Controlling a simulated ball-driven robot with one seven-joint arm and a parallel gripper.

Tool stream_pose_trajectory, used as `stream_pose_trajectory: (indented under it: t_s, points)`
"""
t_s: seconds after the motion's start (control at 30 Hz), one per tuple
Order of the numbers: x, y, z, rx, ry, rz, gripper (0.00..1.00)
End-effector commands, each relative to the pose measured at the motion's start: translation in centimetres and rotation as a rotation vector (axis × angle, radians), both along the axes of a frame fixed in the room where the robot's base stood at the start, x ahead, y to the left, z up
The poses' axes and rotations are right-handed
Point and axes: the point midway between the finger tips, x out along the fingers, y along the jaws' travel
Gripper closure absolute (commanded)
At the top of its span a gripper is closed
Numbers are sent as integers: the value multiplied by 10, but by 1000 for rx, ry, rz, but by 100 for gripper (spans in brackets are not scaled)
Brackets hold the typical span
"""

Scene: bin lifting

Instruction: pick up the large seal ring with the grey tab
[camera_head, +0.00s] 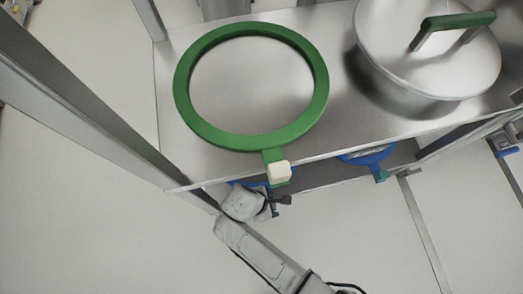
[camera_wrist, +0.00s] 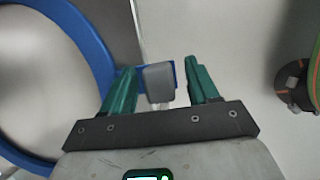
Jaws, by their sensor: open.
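A large blue seal ring (camera_wrist: 98,50) fills the left of the wrist view, with a blue arm carrying a grey tab (camera_wrist: 158,82). My gripper (camera_wrist: 160,68) is open, with one green finger on each side of the grey tab. A gap shows between the tab and each finger, and nothing is gripped. In the head view, my gripper (camera_head: 282,199) is at the lower shelf's front edge. Only a sliver of the blue ring (camera_head: 238,183) shows there, under the upper shelf. Its grey tab cannot be made out in that view.
A green ring (camera_head: 182,96) with a cream tab (camera_head: 279,172) lies on the upper shelf (camera_head: 345,135), its tab overhanging above my gripper. A lidded metal pot (camera_head: 425,55) stands beside it. Another blue item (camera_head: 368,158) with a teal tab sits lower right. The floor in front is clear.

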Motion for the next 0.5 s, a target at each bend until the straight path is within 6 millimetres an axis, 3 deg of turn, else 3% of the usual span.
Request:
stream_pose_trajectory:
  t_s: [0.2, 0.5]
  points:
    - [0, 0, 0, 0, -1, 0, 41]
    - [0, 0, 0, 0, -1, 0, 70]
